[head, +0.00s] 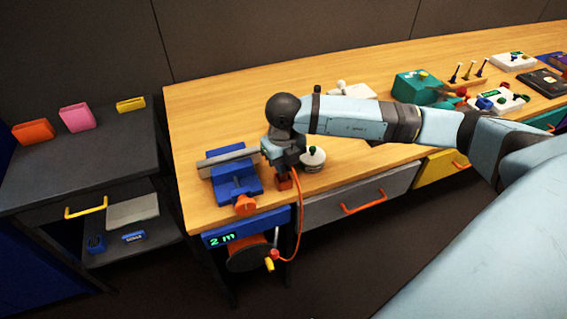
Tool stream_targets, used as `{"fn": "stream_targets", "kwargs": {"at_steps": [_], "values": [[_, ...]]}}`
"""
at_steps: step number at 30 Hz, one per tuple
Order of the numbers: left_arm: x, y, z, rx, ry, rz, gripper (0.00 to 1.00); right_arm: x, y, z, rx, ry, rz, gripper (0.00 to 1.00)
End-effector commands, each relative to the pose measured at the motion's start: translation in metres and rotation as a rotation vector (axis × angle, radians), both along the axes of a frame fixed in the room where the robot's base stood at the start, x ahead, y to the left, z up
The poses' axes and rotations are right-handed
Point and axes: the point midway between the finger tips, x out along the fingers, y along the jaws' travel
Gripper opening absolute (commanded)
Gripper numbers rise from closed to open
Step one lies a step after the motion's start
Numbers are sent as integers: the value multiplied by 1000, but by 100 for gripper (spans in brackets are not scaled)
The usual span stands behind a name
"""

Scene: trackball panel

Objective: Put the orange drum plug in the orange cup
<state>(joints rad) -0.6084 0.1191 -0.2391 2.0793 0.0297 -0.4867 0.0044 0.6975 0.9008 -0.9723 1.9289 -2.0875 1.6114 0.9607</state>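An orange block that looks like the drum plug (284,184) is at the table's front edge, directly below my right gripper (284,172). An orange cable runs from beside the gripper down to the orange drum (248,257) under the tabletop. My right gripper points down just right of the blue vise. Its fingertips are small and partly hidden, so I cannot tell whether they are closed on the plug. An orange open container, which looks like the orange cup (33,132), stands on the dark side table at the left. My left gripper is not in view.
The blue vise (235,180) has an orange knob at the front. A round grey-white object (314,159) is right of the gripper. Pink (77,118) and yellow (130,105) containers share the dark table (85,163). The wooden table's (215,100) back left is clear. Panels crowd the right.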

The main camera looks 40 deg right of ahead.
Motion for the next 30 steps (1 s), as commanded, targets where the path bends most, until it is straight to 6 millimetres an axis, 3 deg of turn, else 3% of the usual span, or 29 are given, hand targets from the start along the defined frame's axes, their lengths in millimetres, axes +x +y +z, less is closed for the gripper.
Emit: {"fn": "stream_targets", "kwargs": {"at_steps": [1, 3, 14, 30], "values": [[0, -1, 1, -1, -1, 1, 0, 0, 0, 0, 0, 0, 0, 23], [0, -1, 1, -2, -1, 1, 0, 0, 0, 0, 0, 1, 0, 32], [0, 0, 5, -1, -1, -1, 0, 0, 0, 8, 0, -1, 0, 32], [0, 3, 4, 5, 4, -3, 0, 1, 0, 110, 1, -3, -1, 32]]}}
